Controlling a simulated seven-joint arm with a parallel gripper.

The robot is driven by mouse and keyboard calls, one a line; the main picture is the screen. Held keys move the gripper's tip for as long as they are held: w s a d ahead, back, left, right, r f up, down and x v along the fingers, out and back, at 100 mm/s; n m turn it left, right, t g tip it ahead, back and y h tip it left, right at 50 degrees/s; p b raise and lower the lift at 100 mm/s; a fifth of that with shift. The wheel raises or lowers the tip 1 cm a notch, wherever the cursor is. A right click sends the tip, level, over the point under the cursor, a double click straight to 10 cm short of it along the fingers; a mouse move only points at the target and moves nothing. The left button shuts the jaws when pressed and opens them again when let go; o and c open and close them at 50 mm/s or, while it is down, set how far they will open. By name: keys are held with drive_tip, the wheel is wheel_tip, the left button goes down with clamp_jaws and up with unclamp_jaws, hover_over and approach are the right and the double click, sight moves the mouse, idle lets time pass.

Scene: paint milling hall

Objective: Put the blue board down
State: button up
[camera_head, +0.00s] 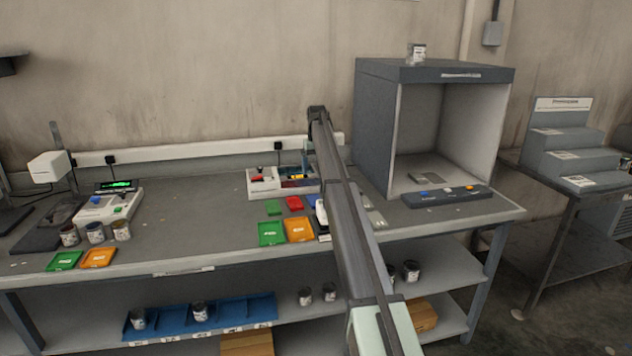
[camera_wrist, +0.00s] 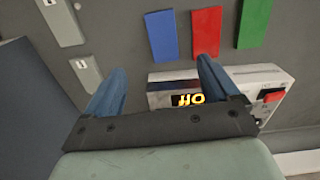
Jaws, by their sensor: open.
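The blue board (camera_wrist: 161,36) lies flat on the grey bench top in the wrist view, beside a red board (camera_wrist: 206,32) and a green board (camera_wrist: 253,22). In the head view the blue board (camera_head: 311,198) is mostly hidden by my arm. My gripper (camera_wrist: 160,72) is open, its two blue fingers spread with nothing held between them. It is over the bench near the blue board and apart from it. My arm hides most of the gripper in the head view.
A device with a lit display and red switch (camera_wrist: 270,96) is close to my fingers. Grey labelled boards (camera_wrist: 60,22) lie to the left in the wrist view. A grey booth (camera_head: 376,130) stands at right. Larger green (camera_head: 271,233) and orange (camera_head: 298,229) trays lie in front.

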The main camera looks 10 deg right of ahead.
idle(0.4)
drive_tip(key=t, duration=0.5)
hover_over(314, 198)
drive_tip(key=s, duration=0.2)
drive_tip(key=f, duration=0.8)
drive_tip(key=shift+w+d, duration=0.1)
drive_tip(key=shift+d, duration=0.1)
drive_tip(key=shift+s+f+x, duration=0.1)
drive_tip(key=shift+s+x, duration=0.1)
drive_tip(key=shift+x, duration=0.75)
drive_tip(key=shift+s+f+x, duration=0.1)
drive_tip(key=shift+s+x, duration=0.05)
drive_tip(key=shift+x, duration=0.8)
drive_tip(key=shift+s+f+x, duration=0.1)
drive_tip(key=shift+s+x, duration=0.1)
drive_tip(key=shift+x, duration=0.75)
drive_tip(key=shift+a, duration=0.15)
drive_tip(key=shift+c, duration=0.2)
